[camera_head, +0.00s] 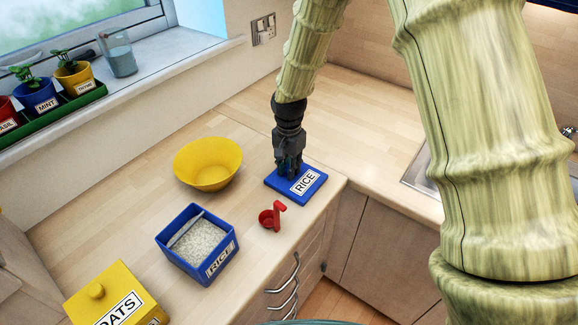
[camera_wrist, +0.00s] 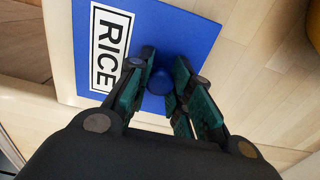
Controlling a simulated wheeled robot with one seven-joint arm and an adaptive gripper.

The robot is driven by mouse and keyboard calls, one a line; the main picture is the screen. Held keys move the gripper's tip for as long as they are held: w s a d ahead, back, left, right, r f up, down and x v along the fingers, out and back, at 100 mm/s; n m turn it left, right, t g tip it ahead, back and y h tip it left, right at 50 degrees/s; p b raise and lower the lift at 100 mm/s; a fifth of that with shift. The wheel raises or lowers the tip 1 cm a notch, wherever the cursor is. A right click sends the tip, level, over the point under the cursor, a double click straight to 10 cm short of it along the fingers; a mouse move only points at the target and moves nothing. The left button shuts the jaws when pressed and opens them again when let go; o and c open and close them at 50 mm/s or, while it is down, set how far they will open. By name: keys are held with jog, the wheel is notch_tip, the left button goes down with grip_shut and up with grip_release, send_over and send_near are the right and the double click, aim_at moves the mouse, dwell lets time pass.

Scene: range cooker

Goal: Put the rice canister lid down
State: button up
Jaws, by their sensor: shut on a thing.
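The rice canister lid (camera_head: 318,189) is a flat blue square with a white RICE label. It is on or just above the worktop near its front corner; I cannot tell if it touches. In the wrist view the lid (camera_wrist: 190,30) lies under my fingers, with its round blue knob between them. My gripper (camera_head: 290,172) points down and is shut on the knob, which it hides in the head view; it also shows in the wrist view (camera_wrist: 160,85). The open blue rice canister (camera_head: 212,266) stands to the left, filled with white rice.
The worktop behind the lid is clear. The front edge is close.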

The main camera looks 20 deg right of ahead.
jog(key=shift+s, duration=0.15)
jog(key=o, duration=0.9)
jog(key=shift+f, duration=0.15)
jog(key=shift+o, duration=0.2)
notch_tip(320, 180, up, 12)
jog(key=b, duration=0.3)
jog(key=shift+r, duration=0.25)
